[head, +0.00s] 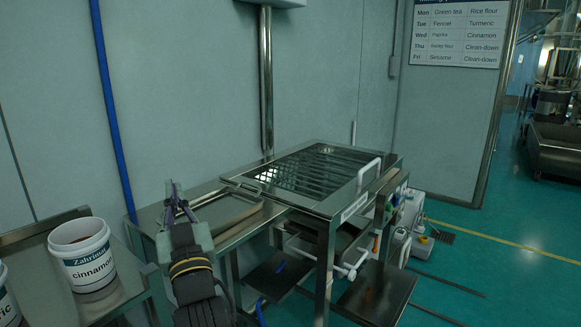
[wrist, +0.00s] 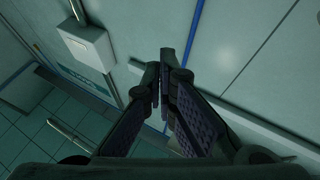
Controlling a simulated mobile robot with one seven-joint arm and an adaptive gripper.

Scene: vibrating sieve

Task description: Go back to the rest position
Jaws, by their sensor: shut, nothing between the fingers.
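My gripper (head: 177,203) stands up in front of the left end of the steel table in the head view, with nothing in it. In the wrist view the two fingers of my gripper (wrist: 162,82) come together at their tips, against a pale wall with a blue pipe (wrist: 193,28). The gripper touches no object that I can see. My arm hides part of the table's left end.
A white cinnamon bucket (head: 84,262) stands on a steel surface at the left. A steel tray (head: 215,212) lies on the table beside the grated sieve (head: 318,168). A white handle (head: 369,171) sticks up at the sieve's right. Green floor (head: 480,265) is open at the right.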

